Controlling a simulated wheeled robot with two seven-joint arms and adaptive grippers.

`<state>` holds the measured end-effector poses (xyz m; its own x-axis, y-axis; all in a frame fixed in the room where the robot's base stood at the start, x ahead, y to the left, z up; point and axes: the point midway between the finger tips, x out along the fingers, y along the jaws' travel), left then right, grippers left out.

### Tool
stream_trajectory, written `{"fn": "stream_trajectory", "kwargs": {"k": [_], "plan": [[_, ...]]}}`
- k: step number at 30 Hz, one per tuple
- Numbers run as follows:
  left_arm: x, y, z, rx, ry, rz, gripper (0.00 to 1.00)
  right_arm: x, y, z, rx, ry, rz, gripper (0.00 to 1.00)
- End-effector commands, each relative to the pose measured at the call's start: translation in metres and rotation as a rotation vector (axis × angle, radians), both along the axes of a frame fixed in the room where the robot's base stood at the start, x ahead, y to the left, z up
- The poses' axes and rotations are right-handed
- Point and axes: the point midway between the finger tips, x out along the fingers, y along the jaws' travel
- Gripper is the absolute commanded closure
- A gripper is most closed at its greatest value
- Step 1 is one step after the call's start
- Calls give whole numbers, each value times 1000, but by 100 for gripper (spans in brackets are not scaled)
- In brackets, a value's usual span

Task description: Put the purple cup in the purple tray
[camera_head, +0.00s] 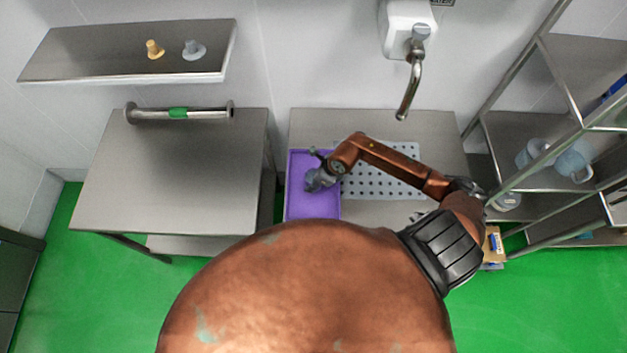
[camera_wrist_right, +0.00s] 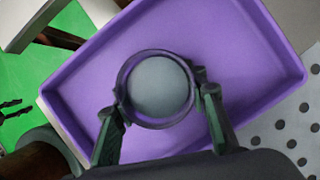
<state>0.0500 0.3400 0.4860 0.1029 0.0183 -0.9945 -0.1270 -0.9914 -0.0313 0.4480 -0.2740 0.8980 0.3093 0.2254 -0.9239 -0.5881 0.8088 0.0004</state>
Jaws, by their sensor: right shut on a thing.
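The purple tray (camera_head: 312,208) lies at the left end of the right-hand metal table. It fills much of the right wrist view (camera_wrist_right: 238,45), its floor bare around the cup. My right gripper (camera_head: 318,180) is over the tray, and in the wrist view its fingers (camera_wrist_right: 160,92) are shut around a cup (camera_wrist_right: 158,88). The cup shows a dark purplish rim and a grey round inside, seen from above. Whether its base touches the tray floor cannot be told. In the head view the gripper hides most of the cup.
A perforated grey plate (camera_head: 385,183) lies right of the tray. A metal tap (camera_head: 410,85) hangs above it. A wall shelf (camera_head: 110,58) carries a yellow and a grey item. A rack stands right.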

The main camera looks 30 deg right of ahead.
Motion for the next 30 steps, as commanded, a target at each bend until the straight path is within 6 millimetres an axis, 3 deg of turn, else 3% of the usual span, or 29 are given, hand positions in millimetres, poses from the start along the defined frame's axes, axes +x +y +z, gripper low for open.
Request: {"fn": "stream_trajectory", "kwargs": {"k": [2,3,9,21,30], "plan": [[0,0,-2,0,0,0,60,0,0,-2,1,-1,0,95],[0,0,-2,0,0,0,60,0,0,-2,0,0,0,58],[-1,0,-1,0,1,0,60,0,0,-1,0,0,0,44],[-2,0,-1,0,2,0,60,-1,-2,4,-1,-2,0,43],[-3,0,-13,1,4,0,60,-18,-15,54,-5,-4,3,43]]}}
